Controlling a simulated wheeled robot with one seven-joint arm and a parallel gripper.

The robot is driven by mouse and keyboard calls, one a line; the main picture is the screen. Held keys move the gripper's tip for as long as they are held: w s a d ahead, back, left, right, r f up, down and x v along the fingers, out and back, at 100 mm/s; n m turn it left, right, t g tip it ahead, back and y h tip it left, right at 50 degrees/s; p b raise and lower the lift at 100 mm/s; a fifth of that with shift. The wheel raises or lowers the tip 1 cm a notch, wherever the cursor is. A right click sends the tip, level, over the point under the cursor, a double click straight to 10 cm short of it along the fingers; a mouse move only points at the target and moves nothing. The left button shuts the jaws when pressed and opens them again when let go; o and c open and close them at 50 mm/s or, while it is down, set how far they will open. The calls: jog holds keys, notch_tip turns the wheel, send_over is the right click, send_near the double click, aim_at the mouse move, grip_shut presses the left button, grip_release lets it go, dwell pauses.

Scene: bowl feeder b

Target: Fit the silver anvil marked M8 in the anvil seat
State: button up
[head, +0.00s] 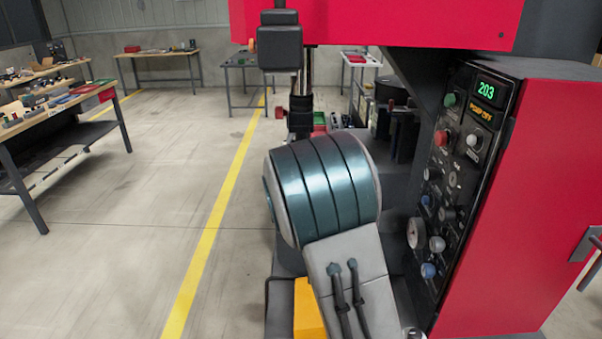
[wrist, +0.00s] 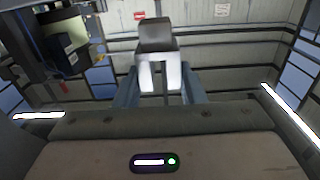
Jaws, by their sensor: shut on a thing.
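My gripper (wrist: 158,92) shows in the wrist view, its two blue-grey fingers shut on a silver piece with a dark block-shaped end, which I take to be the silver anvil (wrist: 157,73). The silver part has a slot or gap facing the camera. No M8 mark can be read. In the head view my arm's teal-banded joint fills the middle and hides my gripper and the anvil. The anvil seat cannot be made out in either view.
A red machine stands at the right, with a control panel (head: 459,180) reading 203 and PUMP OFF. A black block (head: 280,47) hangs from its upper red body. Workbenches (head: 62,97) with loose parts stand at the left. The floor (head: 110,240) there is clear.

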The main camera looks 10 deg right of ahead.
jog(key=shift+s+b, duration=0.2)
jog(key=shift+b, duration=0.45)
notch_tip(320, 180, down, 6)
jog(key=b, duration=0.6)
jog(key=shift+r, duration=0.15)
jog(key=shift+b, duration=1.1)
dwell(1.2)
jog(key=shift+f+b, duration=1.65)
jog(key=shift+b, duration=0.3)
jog(key=o, duration=1.3)
jog(key=shift+s, duration=0.15)
